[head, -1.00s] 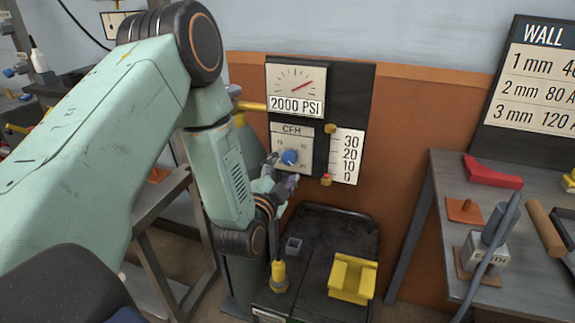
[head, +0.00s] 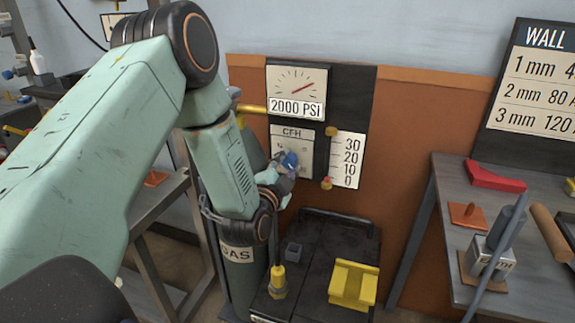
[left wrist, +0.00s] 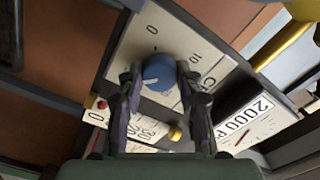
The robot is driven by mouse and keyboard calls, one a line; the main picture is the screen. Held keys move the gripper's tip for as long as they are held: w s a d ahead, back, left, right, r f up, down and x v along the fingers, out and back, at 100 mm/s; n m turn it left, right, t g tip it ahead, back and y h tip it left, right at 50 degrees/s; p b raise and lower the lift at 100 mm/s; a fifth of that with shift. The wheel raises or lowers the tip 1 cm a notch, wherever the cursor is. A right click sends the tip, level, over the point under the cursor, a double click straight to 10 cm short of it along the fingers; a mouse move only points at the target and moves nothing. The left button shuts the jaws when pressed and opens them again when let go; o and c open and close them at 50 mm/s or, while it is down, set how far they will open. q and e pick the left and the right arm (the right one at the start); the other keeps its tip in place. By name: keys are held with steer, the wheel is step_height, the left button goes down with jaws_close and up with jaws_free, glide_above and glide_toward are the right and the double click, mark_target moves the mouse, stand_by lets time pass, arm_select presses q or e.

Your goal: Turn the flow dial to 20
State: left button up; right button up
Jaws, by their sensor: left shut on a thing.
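The flow dial is a round blue knob (left wrist: 159,72) on a pale panel marked CFH (head: 292,133). In the left wrist view the knob sits between the two dark fingertips of my left gripper (left wrist: 163,88), with a finger on each side. In the head view my left gripper (head: 286,165) is at the knob and partly covers it and the panel's lower numbers. It is shut on the knob. The scale (head: 347,159) beside the panel reads 30, 20, 10, 0, with a red-and-yellow marker (head: 326,183) near 0. My right gripper does not show.
A gauge marked 2000 PSI (head: 297,88) is above the panel. A dark cart (head: 313,262) with a yellow block (head: 353,283) stands below. A grey bench (head: 452,190) with loose parts is at right.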

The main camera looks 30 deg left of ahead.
arm_select(q)
steer(key=c, duration=0.5)
steer(key=shift+r+n, duration=0.1)
steer(key=shift+n, duration=0.2)
steer(key=n+p, duration=0.1)
steer(key=n, duration=0.1)
steer(key=shift+a+n, duration=0.1)
steer(key=shift+n, duration=0.2)
steer(key=n+p, duration=0.1)
steer(key=n, duration=0.3)
steer(key=shift+n, duration=0.3)
steer(key=n, duration=0.4)
steer(key=shift+n, duration=0.3)
steer(key=n, duration=0.5)
steer(key=shift+w, duration=0.1)
steer(key=shift+r+n, duration=0.1)
steer(key=shift+n, duration=0.2)
